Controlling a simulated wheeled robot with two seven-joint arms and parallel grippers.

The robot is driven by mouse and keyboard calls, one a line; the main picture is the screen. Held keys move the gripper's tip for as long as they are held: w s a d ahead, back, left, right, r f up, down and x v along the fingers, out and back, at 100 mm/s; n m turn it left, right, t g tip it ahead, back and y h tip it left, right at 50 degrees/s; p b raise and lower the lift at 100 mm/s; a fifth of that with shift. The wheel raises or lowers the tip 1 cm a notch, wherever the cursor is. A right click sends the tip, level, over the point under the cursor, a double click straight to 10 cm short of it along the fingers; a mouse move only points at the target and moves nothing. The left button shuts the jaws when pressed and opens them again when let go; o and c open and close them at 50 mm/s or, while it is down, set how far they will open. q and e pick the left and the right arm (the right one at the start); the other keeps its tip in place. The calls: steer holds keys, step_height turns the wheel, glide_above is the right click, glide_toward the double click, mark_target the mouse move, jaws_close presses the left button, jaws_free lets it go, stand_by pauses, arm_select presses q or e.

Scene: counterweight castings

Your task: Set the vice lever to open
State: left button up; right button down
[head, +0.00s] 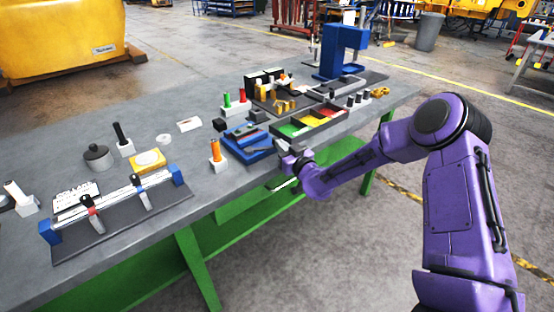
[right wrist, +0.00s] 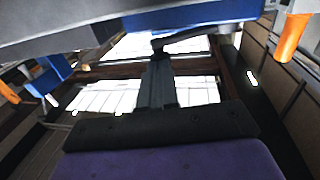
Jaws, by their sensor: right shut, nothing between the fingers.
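The blue vice (head: 246,146) with dark grey jaws sits near the front edge of the grey bench in the head view. Part of its blue and grey body (right wrist: 200,14) fills the top of the right wrist view. A dark bar (right wrist: 182,37), which looks like the vice lever, juts out beneath that body. My right gripper (head: 283,149) is at the bench's front edge, just right of the vice. It is shut and empty. In the right wrist view its fingers (right wrist: 156,62) end close to the dark bar; I cannot tell whether they touch. My left gripper is not in view.
An orange-handled tool in a white holder (head: 215,154) stands left of the vice. A tray with green, red and yellow compartments (head: 329,111) lies behind my right gripper. A clamped rail fixture (head: 120,222) occupies the bench's left front. Bare bench (head: 195,178) lies between.

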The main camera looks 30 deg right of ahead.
steer(key=shift+w+d+f+n+y+b, duration=0.15)
steer(key=shift+w+d+n+y+b, duration=0.25)
steer(key=shift+y, duration=0.4)
steer(key=shift+w+d, duration=0.15)
steer(key=shift+w, duration=0.15)
steer(key=shift+w+d+b, duration=0.25)
steer(key=shift+w+b, duration=0.25)
steer(key=shift+w, duration=0.2)
steer(key=shift+w+d+b, duration=0.25)
steer(key=shift+w+b, duration=0.25)
steer(key=shift+w, duration=0.3)
steer(key=shift+r, duration=0.3)
steer(key=shift+d, duration=0.1)
